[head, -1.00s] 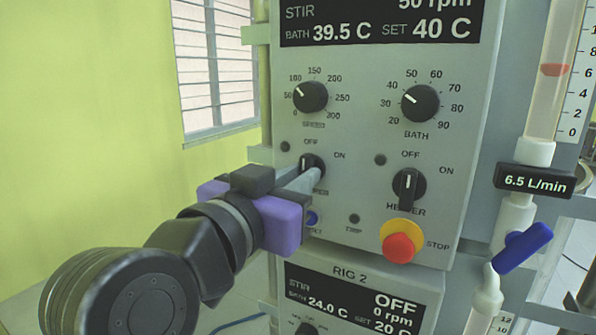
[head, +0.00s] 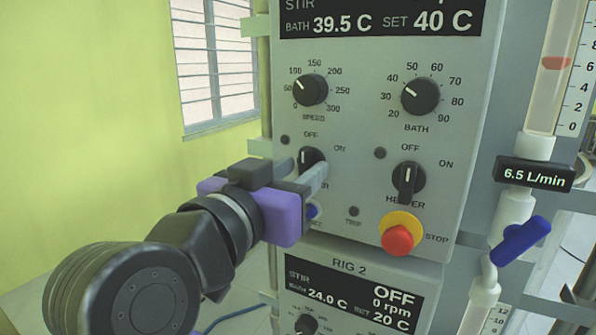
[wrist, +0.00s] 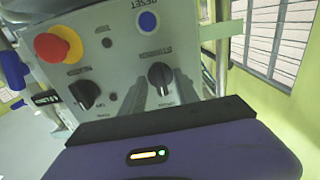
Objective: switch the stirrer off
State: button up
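The stirrer switch is a black rotary knob (head: 309,158) on the grey front panel, below the SPEED dial, with OFF marked above it and ON to its right. Its white mark points up, about toward OFF. The knob also shows in the wrist view (wrist: 160,75), which is upside down. My gripper (head: 303,170) is at the switch with its two grey fingers apart, one on each side of the knob. In the wrist view there are gaps between fingers and knob. The fingers hide part of the label below. The lamp (head: 285,140) beside the switch is dark.
The SPEED dial (head: 310,89) is just above and the BATH dial (head: 420,95) is at upper right. The heater knob (head: 408,180) and red stop button (head: 397,239) are to the right. A blue reset button (head: 312,211) is close below my fingers. The stir speed reading is cut off.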

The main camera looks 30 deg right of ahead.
jog(key=b+v, duration=0.1)
jog(key=v, duration=0.6)
jog(key=shift+s+a+b, duration=0.25)
jog(key=shift+a+b, duration=0.05)
jog(key=shift+b, duration=0.1)
